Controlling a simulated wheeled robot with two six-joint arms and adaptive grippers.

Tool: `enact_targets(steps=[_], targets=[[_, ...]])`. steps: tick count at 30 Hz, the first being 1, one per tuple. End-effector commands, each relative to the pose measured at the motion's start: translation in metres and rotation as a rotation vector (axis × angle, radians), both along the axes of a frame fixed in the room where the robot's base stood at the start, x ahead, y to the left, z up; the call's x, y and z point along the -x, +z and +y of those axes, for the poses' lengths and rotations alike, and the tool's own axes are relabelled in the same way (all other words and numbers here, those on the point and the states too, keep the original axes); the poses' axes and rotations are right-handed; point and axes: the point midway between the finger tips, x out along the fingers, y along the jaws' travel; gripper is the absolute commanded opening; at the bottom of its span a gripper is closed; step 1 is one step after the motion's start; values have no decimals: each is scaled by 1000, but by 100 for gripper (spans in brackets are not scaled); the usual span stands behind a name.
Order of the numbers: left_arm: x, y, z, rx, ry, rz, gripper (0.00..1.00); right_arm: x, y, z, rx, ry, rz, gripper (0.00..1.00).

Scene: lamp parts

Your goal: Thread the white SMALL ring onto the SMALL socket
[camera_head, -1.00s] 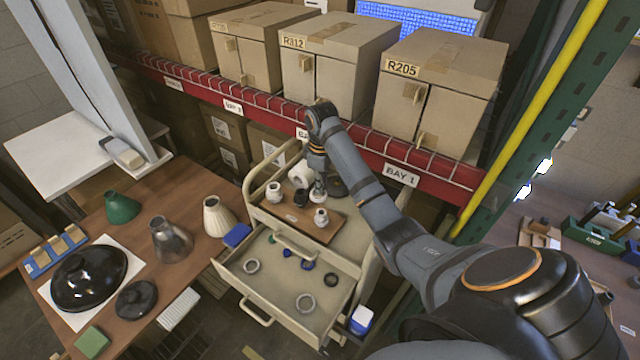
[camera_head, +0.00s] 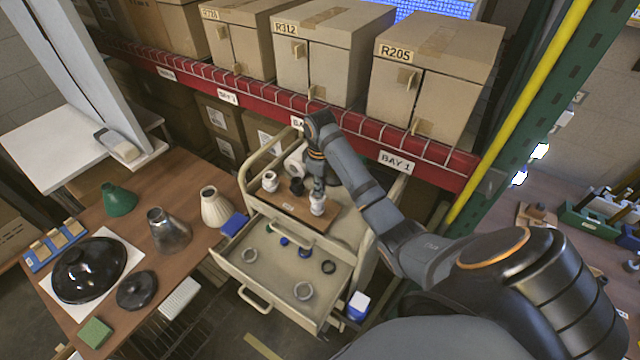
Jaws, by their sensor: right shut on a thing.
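A wooden board (camera_head: 299,221) on the cart top carries a white fitting (camera_head: 270,183) at left, a dark one (camera_head: 296,187) in the middle and a white socket (camera_head: 317,206) at right. My right gripper (camera_head: 317,193) points down directly over the right socket, its tips at the socket's top. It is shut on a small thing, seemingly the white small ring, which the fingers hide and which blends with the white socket. I cannot tell whether the ring is around the socket or just above it. My left gripper is not in view.
The open drawer (camera_head: 262,283) below holds a grey ring (camera_head: 303,290), a dark ring (camera_head: 329,267) and several others. A white roll (camera_head: 294,165) lies behind the board. The brown table (camera_head: 190,255) at left holds lamp shades. The red shelf beam (camera_head: 340,146) runs close behind my arm.

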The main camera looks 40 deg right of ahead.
Motion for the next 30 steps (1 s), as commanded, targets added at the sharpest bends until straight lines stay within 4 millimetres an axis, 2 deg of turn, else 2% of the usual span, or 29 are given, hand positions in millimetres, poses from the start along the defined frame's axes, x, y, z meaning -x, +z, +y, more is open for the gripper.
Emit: enact_targets(steps=[1,4,8,16,26,30], targets=[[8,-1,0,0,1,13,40,0,0,0,0,0,0,0],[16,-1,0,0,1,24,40,0,0,0,0,0,0,0],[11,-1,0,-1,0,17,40,0,0,0,0,0,0,0],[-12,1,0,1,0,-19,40,0,0,0,0,0,0,0],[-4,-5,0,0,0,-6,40,0,-17,0,-1,0,1,0],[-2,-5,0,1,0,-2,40,0,-17,0,0,0,0,0]])
